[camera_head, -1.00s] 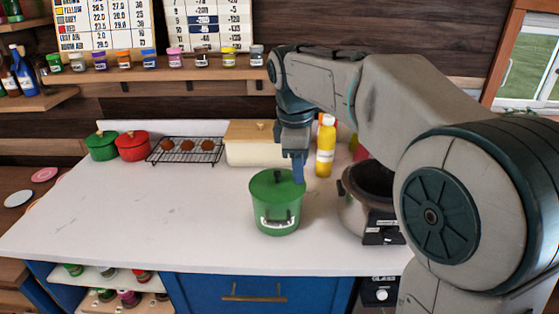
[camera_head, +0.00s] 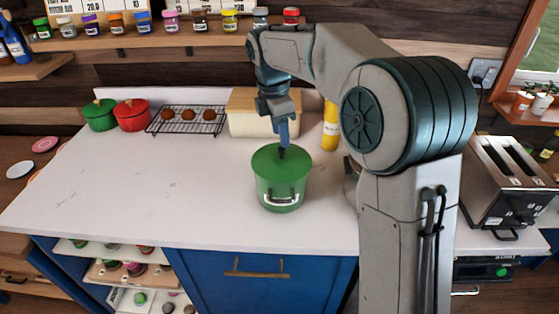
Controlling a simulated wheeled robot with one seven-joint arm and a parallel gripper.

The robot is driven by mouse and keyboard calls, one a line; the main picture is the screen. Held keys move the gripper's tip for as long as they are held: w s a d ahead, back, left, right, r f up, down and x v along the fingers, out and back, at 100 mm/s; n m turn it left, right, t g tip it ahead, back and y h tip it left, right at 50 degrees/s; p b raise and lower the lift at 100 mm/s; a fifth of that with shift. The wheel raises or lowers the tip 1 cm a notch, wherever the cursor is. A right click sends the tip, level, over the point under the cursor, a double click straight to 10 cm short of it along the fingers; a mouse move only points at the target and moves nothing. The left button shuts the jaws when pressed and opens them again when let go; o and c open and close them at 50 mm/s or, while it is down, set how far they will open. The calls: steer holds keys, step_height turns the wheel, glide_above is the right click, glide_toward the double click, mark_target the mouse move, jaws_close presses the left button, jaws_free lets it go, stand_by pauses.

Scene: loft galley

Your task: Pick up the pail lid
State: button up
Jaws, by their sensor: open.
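The green pail (camera_head: 281,191) stands upright on the white counter, with a wire handle on its front. Its flat green lid (camera_head: 272,159) sits on top and has a dark knob (camera_head: 282,153) in the middle. My gripper (camera_head: 282,143) points down right at the knob, at the lid's centre. It is open. The fingertips are small here, and I cannot tell whether they touch the knob or stand around it.
A yellow bottle (camera_head: 330,127) and a cream bin with a wooden lid (camera_head: 256,113) stand close behind. A wire rack (camera_head: 187,119), a red pot (camera_head: 132,116) and a green pot (camera_head: 99,116) stand back left. The counter's left front is clear.

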mark_target(281, 148)
steer(key=shift+s+d+f+p, duration=0.1)
steer(key=shift+f+p, duration=0.15)
steer(key=shift+f, duration=1.15)
steer(key=shift+s+d+f+p, duration=0.1)
steer(key=shift+f+p, duration=0.1)
steer(key=shift+f, duration=1.15)
jaws_close()
